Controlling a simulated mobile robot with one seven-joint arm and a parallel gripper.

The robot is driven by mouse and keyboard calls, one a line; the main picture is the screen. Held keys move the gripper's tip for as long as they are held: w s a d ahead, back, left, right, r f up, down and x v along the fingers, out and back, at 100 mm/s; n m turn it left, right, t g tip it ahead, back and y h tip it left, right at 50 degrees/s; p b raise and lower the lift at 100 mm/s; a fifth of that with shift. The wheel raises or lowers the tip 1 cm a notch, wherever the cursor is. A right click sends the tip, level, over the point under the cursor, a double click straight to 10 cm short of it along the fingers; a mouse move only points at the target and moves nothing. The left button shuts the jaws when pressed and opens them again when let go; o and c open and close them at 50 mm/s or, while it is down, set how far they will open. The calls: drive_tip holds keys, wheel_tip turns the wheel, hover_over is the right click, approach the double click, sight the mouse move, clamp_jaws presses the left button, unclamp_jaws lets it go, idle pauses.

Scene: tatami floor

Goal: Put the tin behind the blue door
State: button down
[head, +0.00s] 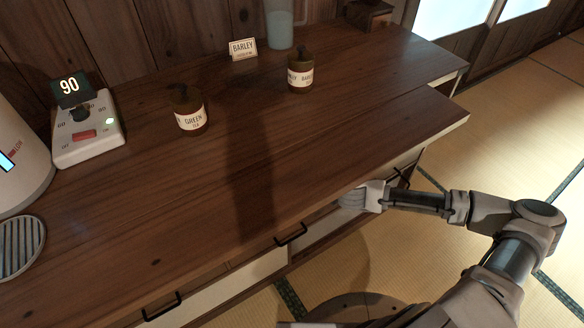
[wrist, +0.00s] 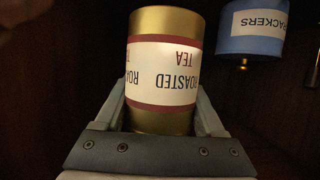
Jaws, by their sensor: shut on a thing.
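My gripper (wrist: 160,92) is shut on a gold tin (wrist: 163,120) in the wrist view. The tin has a white label with red bands reading "ROASTED TEA", upside down in the picture. One finger is on each side of it. In the head view my gripper (head: 356,196) is at the counter's front side, low and partly hidden by the counter edge. The tin cannot be made out there. No blue door can be made out in either view.
A blue container (wrist: 252,30) labelled "CRACKERS" is right of the tin, before dark wood.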

drive_tip(key=shift+w+a+f+b, duration=0.3)
drive_tip(key=shift+w+f+b, duration=0.25)
drive_tip(key=shift+f, duration=0.5)
drive_tip(key=shift+w+a+f+b, duration=0.35)
drive_tip(key=shift+f+b, duration=0.35)
drive_tip(key=shift+f, duration=0.35)
drive_tip(key=shift+w+a+f+b, duration=0.25)
drive_tip(key=shift+w+f+b, duration=0.3)
drive_tip(key=shift+f, duration=0.5)
drive_tip(key=shift+a+f+b, duration=0.1)
drive_tip(key=shift+f+b, duration=0.25)
drive_tip(key=shift+b, duration=0.15)
drive_tip(key=shift+f, duration=0.1)
unclamp_jaws()
